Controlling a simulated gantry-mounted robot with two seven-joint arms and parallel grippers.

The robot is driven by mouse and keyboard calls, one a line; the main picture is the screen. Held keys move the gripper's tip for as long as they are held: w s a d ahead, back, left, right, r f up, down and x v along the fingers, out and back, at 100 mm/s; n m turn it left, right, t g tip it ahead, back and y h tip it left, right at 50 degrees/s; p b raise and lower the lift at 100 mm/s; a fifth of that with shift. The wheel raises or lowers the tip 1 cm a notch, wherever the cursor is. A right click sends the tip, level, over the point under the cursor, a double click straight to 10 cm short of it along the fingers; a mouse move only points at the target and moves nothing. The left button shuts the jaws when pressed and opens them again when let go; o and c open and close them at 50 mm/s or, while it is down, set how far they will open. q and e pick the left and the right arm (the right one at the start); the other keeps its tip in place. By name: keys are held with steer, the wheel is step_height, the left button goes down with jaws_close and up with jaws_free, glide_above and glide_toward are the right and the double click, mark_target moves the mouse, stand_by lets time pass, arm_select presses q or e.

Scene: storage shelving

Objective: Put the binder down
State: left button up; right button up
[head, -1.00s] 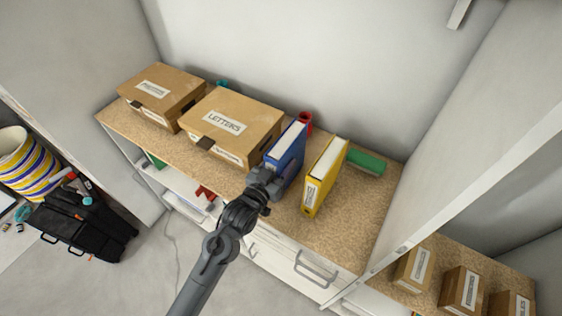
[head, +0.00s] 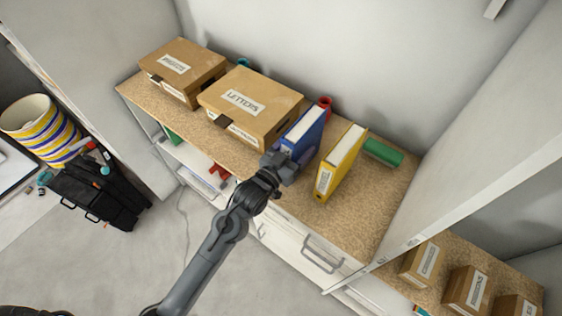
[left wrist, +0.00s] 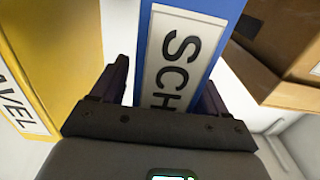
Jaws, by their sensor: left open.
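The blue binder (head: 302,136) stands upright on the speckled wooden shelf top, between the LETTERS box and a yellow binder. In the left wrist view its blue spine (left wrist: 195,8) fills the middle, with a white label reading "SCH". My left gripper (head: 284,165) is open at the front of the blue binder, low on its spine. The binder's lower front is hidden by the gripper. My right gripper is not in view.
The yellow binder (head: 341,163) stands close to the right, and the LETTERS box (head: 265,89) close to the left. A green object (head: 383,152) and a red cup (head: 325,104) are behind. The shelf top (head: 375,205) is clear at the right.

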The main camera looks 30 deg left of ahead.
arm_select(q)
steer(key=s+a+b, duration=0.2)
steer(key=s, duration=0.9)
steer(key=s+a+f+g+y, duration=0.1)
steer(key=s+f+g, duration=0.6)
steer(key=s, duration=0.3)
steer(key=s+a+f+g+y, duration=0.1)
steer(key=s+f+g+y, duration=0.1)
steer(key=s+f+g, duration=0.5)
steer(key=s, duration=0.3)
steer(key=shift+s+a+f, duration=0.15)
